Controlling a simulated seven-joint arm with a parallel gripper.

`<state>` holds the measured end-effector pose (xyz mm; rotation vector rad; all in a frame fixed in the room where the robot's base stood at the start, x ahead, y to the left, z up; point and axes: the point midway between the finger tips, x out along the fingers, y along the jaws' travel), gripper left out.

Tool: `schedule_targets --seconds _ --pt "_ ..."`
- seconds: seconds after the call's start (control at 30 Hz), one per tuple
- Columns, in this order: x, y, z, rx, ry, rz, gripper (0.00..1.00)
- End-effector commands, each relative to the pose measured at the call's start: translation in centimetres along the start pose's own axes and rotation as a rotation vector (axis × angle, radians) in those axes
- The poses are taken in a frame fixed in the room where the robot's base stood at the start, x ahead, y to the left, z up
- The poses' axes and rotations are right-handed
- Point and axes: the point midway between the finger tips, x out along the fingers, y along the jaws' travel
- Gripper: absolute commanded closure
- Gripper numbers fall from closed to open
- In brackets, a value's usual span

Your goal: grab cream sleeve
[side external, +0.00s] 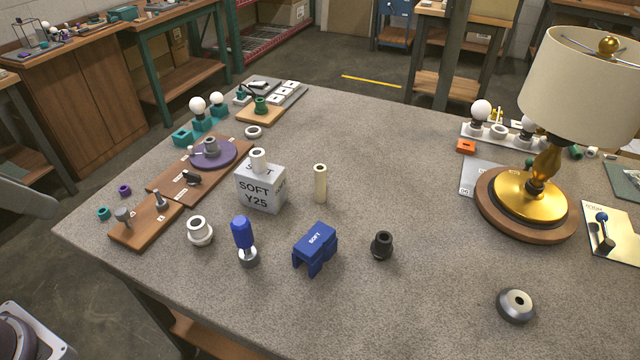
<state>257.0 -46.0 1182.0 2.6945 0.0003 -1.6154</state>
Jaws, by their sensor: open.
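A slim cream sleeve (320,187) stands upright on the grey table, a little right of a grey block (262,190) marked SOFT Y25. A shorter, whiter hollow sleeve (258,163) stands on top of that block. The cream sleeve's open top end shows, and nothing touches it. My gripper is not in this view.
A blue-handled tool (242,236), a blue SOFT block (316,247), a black socket (382,245) and a white ring part (200,231) stand in front. Wooden boards (142,222) with parts lie left. A lamp (535,195) stands right. Table is clear behind the sleeve.

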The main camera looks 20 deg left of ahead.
Motion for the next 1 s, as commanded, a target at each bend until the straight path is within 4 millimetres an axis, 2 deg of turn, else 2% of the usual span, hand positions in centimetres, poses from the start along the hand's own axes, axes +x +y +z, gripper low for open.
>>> schedule_targets --seconds 0.07,0.2,0.27,0.3,0.4,0.5,0.6,0.73,0.9,1.0 --pt "-2.7 0.0 -1.6 0.0 0.01 0.0 0.53" --pt "0.6 -2.1 -9.5 0.068 0.102 -0.202 0.53" --pt "2.1 -2.2 -13.1 0.115 0.156 -0.247 0.53" --pt "3.2 -2.1 -15.4 0.15 0.193 -0.262 0.53" --pt "6.1 -0.8 -20.7 0.232 0.286 -0.247 0.53" --pt "9.0 1.3 -24.9 0.298 0.37 -0.178 0.53" --pt "11.5 3.6 -28.0 0.342 0.444 -0.077 0.53" --pt "13.8 6.6 -30.9 0.369 0.526 0.075 0.53" --pt "15.4 10.0 -33.7 0.363 0.626 0.292 0.53" --pt "15.8 11.5 -34.7 0.348 0.675 0.411 0.53"
